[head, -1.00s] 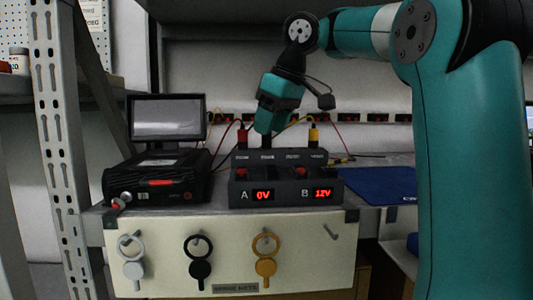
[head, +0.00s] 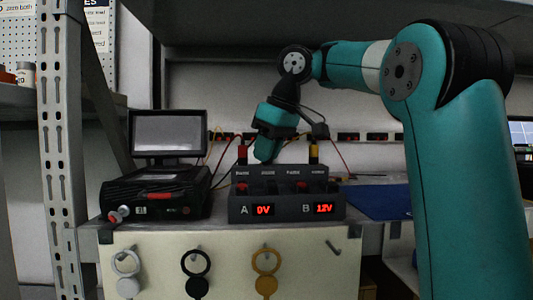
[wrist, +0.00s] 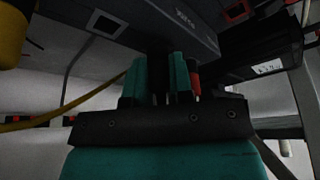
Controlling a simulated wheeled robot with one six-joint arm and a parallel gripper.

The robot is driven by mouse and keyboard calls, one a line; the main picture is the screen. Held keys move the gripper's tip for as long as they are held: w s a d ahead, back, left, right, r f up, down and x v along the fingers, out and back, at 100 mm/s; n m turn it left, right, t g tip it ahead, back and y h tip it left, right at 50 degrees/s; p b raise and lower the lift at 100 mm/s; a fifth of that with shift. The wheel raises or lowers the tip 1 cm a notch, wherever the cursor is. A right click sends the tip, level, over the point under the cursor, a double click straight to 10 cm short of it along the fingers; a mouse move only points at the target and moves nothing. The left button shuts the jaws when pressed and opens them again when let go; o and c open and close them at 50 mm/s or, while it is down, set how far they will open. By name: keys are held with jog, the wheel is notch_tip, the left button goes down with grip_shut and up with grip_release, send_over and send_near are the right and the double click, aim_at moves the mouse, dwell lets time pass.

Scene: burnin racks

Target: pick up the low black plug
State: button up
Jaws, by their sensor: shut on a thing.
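My gripper (head: 266,158) points down at the top of the dark supply box (head: 285,206), between a red plug (head: 242,154) and a yellow plug (head: 313,152). In the wrist view its teal jaws (wrist: 160,82) are shut on the low black plug (wrist: 158,68), a dark piece between the fingers. The plug is mostly hidden by the jaws, and I cannot tell whether it is still seated. The red plug shows close beside the right jaw in the wrist view (wrist: 193,72). The yellow plug is at the upper left there (wrist: 10,36).
A black instrument (head: 155,193) with a grey screen (head: 168,132) stands left of the box. A blue mat (head: 378,201) lies to the right. Ring tags hang on the front panel (head: 225,280). A perforated rack post (head: 56,150) stands at the left.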

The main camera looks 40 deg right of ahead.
jog(key=shift+r+p, duration=0.5)
jog(key=shift+r, duration=0.05)
notch_tip(320, 180, up, 3)
jog(key=p, duration=0.3)
jog(key=shift+f, duration=0.15)
jog(key=s+d+p, duration=0.2)
jog(key=s+d, duration=0.1)
jog(key=s, duration=0.5)
jog(key=s+d+p, duration=0.2)
jog(key=s+d, duration=0.1)
jog(key=s, duration=0.6)
jog(key=shift+f, duration=0.15)
